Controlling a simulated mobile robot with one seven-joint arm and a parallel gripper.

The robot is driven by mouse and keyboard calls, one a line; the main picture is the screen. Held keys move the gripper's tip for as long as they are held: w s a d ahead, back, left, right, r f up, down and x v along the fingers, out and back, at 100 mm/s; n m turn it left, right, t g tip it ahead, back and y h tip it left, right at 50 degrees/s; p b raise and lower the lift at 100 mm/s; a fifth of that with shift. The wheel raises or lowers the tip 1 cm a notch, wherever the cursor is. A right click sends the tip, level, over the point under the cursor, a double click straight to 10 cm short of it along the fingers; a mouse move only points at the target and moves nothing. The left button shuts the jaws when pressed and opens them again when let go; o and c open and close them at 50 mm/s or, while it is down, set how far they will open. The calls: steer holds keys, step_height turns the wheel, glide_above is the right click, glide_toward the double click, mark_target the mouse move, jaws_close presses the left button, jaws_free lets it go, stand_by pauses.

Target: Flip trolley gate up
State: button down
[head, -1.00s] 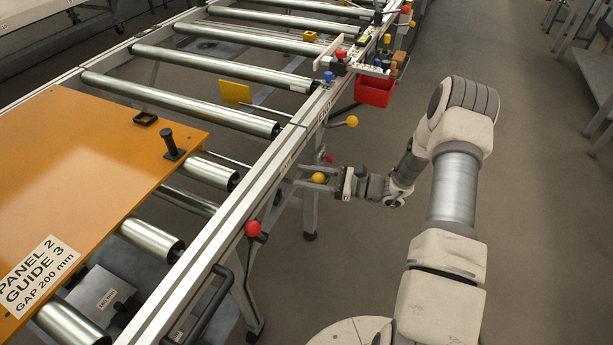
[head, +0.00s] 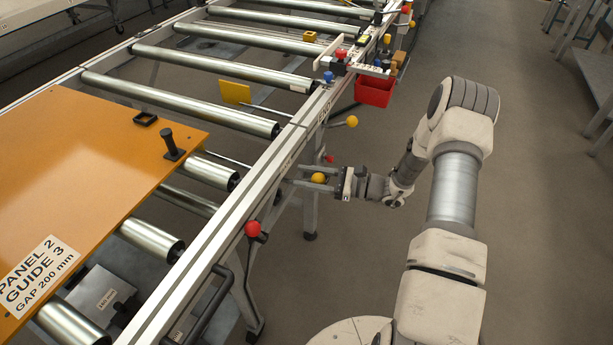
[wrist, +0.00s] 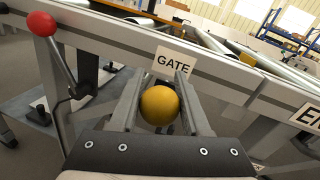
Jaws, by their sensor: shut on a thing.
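A yellow ball knob (head: 318,178) sits at the outer side of the conveyor's near side rail. In the wrist view the same yellow ball (wrist: 159,105) lies between the two fingers, just below a white label reading GATE (wrist: 174,64). My gripper (head: 309,178) reaches in from the right and is shut on this knob. The wrist view also shows the gripper (wrist: 160,100), with a finger on each side of the ball. The lever behind the ball is mostly hidden. I cannot make out the gate itself for certain.
A red ball lever (head: 253,229) is on the rail nearer me. A second yellow ball lever (head: 351,121) and a red bin (head: 375,90) are farther along. An orange panel (head: 90,180) lies on the rollers.

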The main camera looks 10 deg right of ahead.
stand_by(0.3)
steer(key=shift+s+d+f+y+b, duration=0.1)
steer(key=shift+d+f+y+b, duration=0.15)
steer(key=shift+f+b, duration=0.55)
steer(key=b, duration=0.1)
steer(key=f+t+y+b, duration=0.1)
steer(key=shift+s+d+y+b, duration=0.2)
steer(key=shift+y+b, duration=0.05)
steer(key=shift+b, duration=0.05)
steer(key=shift+s+d+f+n, duration=0.1)
steer(key=shift+f+n, duration=0.15)
steer(key=shift+n, duration=0.05)
steer(key=shift+c, duration=1.9)
jaws_free()
steer(key=p+v, duration=0.2)
steer(key=v, duration=1.5)
steer(key=shift+d, duration=0.2)
